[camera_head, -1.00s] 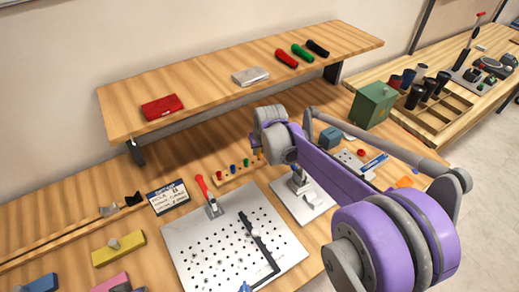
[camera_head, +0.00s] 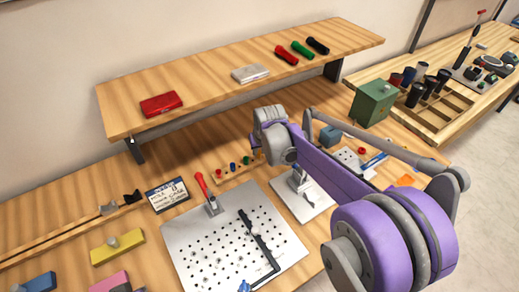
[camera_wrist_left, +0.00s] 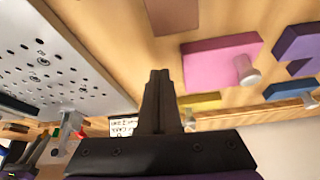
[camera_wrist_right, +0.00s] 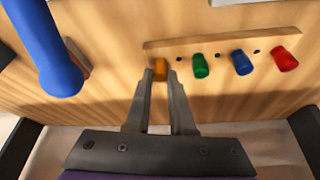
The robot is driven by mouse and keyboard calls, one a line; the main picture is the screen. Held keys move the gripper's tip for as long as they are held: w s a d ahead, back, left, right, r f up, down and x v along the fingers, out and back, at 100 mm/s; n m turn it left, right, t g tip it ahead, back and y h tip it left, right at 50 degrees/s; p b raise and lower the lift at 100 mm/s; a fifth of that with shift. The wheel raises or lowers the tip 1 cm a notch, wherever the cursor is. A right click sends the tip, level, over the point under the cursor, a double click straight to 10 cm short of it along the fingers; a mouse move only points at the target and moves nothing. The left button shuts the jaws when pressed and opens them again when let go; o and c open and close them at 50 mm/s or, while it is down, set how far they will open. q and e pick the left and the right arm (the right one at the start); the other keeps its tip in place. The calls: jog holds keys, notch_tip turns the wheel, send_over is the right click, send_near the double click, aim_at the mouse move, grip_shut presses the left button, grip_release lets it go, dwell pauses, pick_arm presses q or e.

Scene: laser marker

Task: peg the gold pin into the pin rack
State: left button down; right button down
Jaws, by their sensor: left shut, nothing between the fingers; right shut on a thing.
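The pin rack (camera_wrist_right: 190,43) is a narrow wooden strip on the bench, and it also shows in the head view (camera_head: 240,177). It holds a green pin (camera_wrist_right: 200,66), a blue pin (camera_wrist_right: 240,63) and a red pin (camera_wrist_right: 285,59). My right gripper (camera_wrist_right: 162,82) is shut on the gold pin (camera_wrist_right: 160,69) at the left end of the rack in the right wrist view. The gold pin lines up with the other pins; how deep it sits cannot be told. My left gripper (camera_wrist_left: 160,75) is shut and empty above the bench, near a pink block (camera_wrist_left: 222,62).
A perforated plate (camera_head: 205,265) with a red-handled clamp (camera_head: 203,186) lies in front of the rack. A label card (camera_head: 167,195) and a yellow block (camera_head: 118,246) are to its left. A shelf (camera_head: 220,85) overhangs behind. In the right wrist view a blue handle (camera_wrist_right: 50,50) is close by.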

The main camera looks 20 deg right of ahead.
jog(key=c, duration=0.7)
grip_release()
jog(key=v, duration=1)
jog(key=shift+s+r+p, duration=0.2)
jog(key=shift+r+p, duration=0.15)
